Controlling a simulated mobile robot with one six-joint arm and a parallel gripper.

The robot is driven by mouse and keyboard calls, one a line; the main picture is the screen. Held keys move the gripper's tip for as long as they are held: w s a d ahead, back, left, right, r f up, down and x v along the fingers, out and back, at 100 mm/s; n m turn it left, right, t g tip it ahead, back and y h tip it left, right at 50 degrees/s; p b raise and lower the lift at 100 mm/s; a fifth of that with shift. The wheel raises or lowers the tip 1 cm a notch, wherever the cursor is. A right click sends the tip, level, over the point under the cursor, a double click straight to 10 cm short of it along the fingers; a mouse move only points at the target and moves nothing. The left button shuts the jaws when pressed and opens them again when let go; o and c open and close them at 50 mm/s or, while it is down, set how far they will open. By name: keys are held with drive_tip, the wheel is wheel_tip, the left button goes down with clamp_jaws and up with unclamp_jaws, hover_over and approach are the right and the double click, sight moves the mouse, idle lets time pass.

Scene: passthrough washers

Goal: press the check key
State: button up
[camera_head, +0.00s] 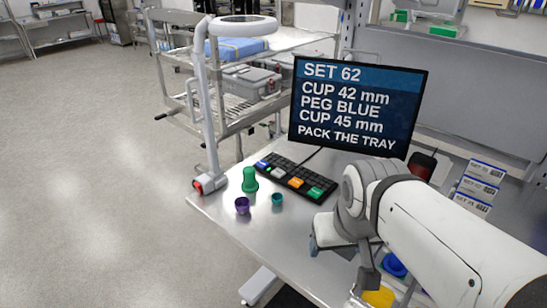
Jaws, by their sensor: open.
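A black keyboard (292,178) lies on the steel table below the screen. It has a blue key (262,164), a white key (278,172), an orange key (295,182) and a green key (315,192). Their labels are too small to read, so I cannot tell which is the check key. My gripper (362,286) is low at the bottom right, partly hidden by my wrist. It is open, in front of the keyboard and to its right, apart from it. My wrist is close to the keyboard's right end in the picture.
A screen (355,105) reads SET 62, CUP 42 mm, PEG BLUE, CUP 45 mm, PACK THE TRAY. A lamp post (207,110) rises at the table's left corner.

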clamp_jaws()
idle(0.6)
idle(0.6)
